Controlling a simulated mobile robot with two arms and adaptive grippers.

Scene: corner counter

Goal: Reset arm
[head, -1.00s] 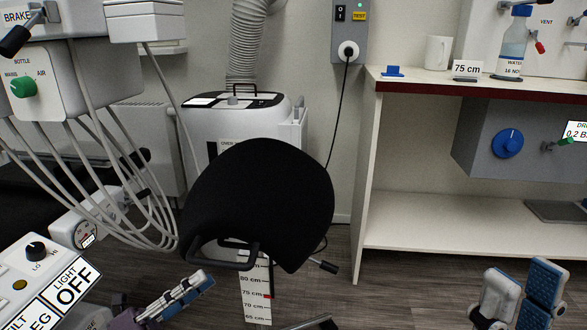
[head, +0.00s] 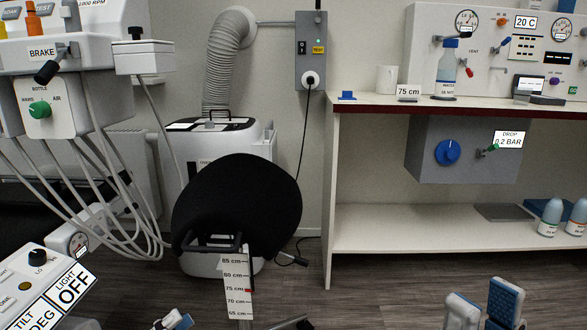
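My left gripper (head: 173,321) shows only at the bottom edge, left of the middle. Just its tips are in view, and their gap is hard to judge. My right gripper (head: 484,307) is at the bottom right, above the floor. Its two blue-and-grey fingers stand apart with nothing visible between them, so it looks open. Most of both arms is out of view.
A black stool (head: 238,205) with a height scale (head: 237,288) stands in the middle. A dental unit with hanging hoses (head: 115,200) and a control panel (head: 40,290) fill the left. A shelf counter (head: 375,102) stands right. Open floor (head: 390,285) lies before it.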

